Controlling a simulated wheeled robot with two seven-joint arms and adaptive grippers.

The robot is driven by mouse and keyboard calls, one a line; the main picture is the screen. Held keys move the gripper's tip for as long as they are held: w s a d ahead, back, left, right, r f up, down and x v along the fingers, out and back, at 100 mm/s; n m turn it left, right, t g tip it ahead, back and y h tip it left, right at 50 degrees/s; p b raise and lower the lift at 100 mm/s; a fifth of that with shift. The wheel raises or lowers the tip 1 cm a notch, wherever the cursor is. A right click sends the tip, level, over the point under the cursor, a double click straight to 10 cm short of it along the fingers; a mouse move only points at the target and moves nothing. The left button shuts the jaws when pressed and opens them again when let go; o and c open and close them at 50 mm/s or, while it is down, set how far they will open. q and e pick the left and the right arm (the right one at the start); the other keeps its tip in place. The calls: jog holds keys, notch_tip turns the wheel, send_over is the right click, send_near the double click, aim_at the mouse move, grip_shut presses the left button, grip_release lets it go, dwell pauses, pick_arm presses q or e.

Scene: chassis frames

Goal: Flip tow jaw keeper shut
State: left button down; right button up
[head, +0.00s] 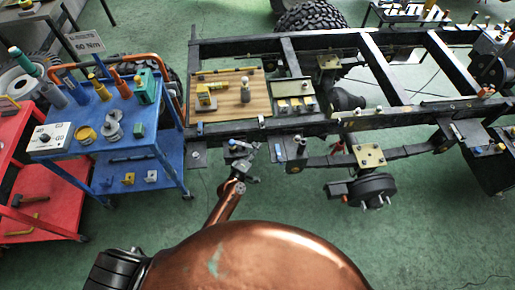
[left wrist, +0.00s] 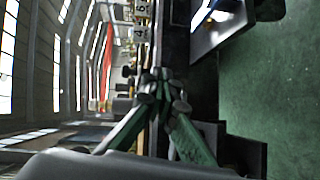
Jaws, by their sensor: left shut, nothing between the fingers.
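My left gripper (head: 243,157) is beside the near rail of the black chassis frame (head: 330,122), with its jaws shut and empty. In the left wrist view its fingers (left wrist: 160,84) come together in front of a dark vertical beam. Small grey and blue metal parts (head: 238,145) sit right at the fingertips in the head view. I cannot tell which of them is the tow jaw or its keeper, or whether the fingers touch them. The gripper hides part of this spot. My right gripper is in neither view.
A blue cart (head: 92,113) with tools and a red cart (head: 48,185) stand at the left. A wooden board (head: 225,88) with parts lies on the frame just behind my left gripper. A brake drum (head: 373,186) sits to the right. Green floor is clear at the lower right.

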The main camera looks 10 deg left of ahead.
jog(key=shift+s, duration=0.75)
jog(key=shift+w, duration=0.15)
pick_arm(q)
jog(key=s+d+r+p, duration=0.2)
jog(key=s+d, duration=0.2)
jog(key=s, duration=0.8)
jog(key=shift+s, duration=0.2)
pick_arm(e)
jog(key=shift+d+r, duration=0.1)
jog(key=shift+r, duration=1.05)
